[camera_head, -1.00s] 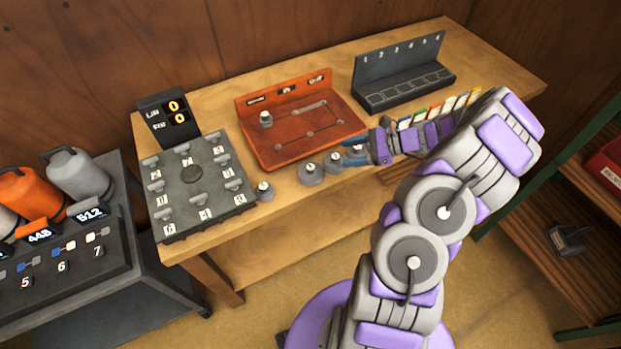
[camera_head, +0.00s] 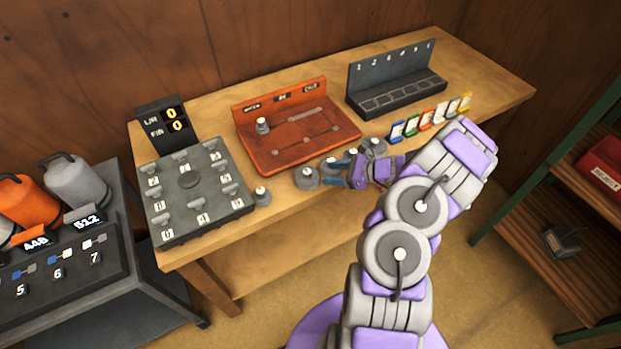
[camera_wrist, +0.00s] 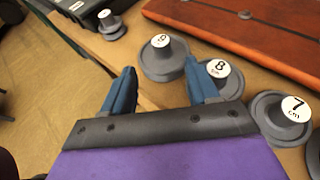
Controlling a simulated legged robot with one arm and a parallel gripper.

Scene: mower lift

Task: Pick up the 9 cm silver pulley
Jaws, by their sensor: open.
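The silver-grey 9 cm pulley, a round disc with a raised hub labelled 9, stands upright on the bench. It shows in the wrist view (camera_wrist: 163,62), ahead of my fingers, and in the head view (camera_head: 306,179), just left of the fingertips. My gripper (camera_head: 326,174) is open and empty, its two blue fingers (camera_wrist: 160,68) pointing at the pulley. The right finger overlaps the 8 cm pulley (camera_wrist: 232,82) in the wrist view; I cannot tell whether they touch.
The 7 cm pulley (camera_wrist: 268,118) stands right of the 8 cm one. A small pulley (camera_head: 262,197) stands by the dark numbered board (camera_head: 190,230). The orange-brown tray (camera_head: 285,158) lies just behind the row. Coloured cards (camera_head: 425,120) stand at right. The bench front edge is close.

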